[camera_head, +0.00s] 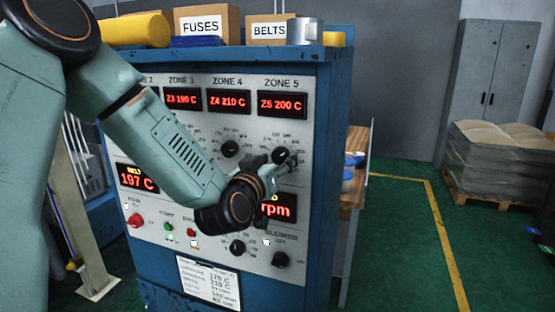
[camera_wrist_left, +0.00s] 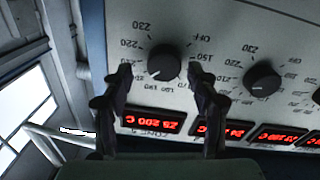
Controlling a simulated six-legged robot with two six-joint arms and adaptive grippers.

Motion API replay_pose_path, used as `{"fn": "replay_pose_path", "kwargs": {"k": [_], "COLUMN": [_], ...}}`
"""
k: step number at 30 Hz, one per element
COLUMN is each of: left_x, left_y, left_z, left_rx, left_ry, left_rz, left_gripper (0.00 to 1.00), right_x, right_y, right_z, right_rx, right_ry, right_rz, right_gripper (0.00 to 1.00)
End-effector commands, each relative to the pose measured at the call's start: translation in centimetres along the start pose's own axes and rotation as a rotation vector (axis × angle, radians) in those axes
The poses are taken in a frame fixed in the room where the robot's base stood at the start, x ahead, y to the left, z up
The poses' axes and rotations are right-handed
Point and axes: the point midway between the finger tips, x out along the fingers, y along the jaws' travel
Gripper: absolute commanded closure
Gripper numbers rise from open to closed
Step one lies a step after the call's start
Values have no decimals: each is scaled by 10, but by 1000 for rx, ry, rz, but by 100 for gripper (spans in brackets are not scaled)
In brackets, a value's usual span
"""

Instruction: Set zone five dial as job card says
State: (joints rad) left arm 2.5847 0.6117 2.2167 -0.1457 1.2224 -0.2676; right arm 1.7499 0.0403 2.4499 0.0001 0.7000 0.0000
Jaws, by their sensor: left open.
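The zone five dial (camera_wrist_left: 164,63) is a black round knob with a white pointer line. In the left wrist view the panel appears upside down, with the dial between my left gripper's fingers (camera_wrist_left: 160,71). The fingers are open, one on each side of the dial, with gaps showing. In the head view my left gripper (camera_head: 278,169) is at the panel below the zone five display (camera_head: 282,104), which reads Z5 200 C. The job card (camera_head: 210,284) is on the lower panel; 170 C and 210 C show, other lines are hard to read. My right gripper is not in view.
The zone four dial (camera_head: 230,149) is close to the left, under a display (camera_head: 228,101) reading Z4 210 C. A red button (camera_head: 136,220) and lower knobs (camera_head: 281,260) are on the panel. Boxes stand on the cabinet.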

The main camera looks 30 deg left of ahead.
Motion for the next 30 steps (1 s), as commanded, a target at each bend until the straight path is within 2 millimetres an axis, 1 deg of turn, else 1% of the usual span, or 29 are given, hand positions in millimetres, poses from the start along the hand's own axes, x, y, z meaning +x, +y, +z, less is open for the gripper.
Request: {"fn": "replay_pose_path", "kwargs": {"k": [4,12,30], "left_x": [6,7,7], "left_y": [0,0,0], "left_z": [0,0,0], "left_rx": [0,-1,-1], "left_ry": [0,0,0], "left_rz": [0,0,-2], "left_gripper": [40,41,92], "right_x": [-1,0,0], "right_y": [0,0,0], "right_z": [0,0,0], "right_rx": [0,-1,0], "right_ry": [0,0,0], "right_rz": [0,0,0], "right_gripper": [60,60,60]}}
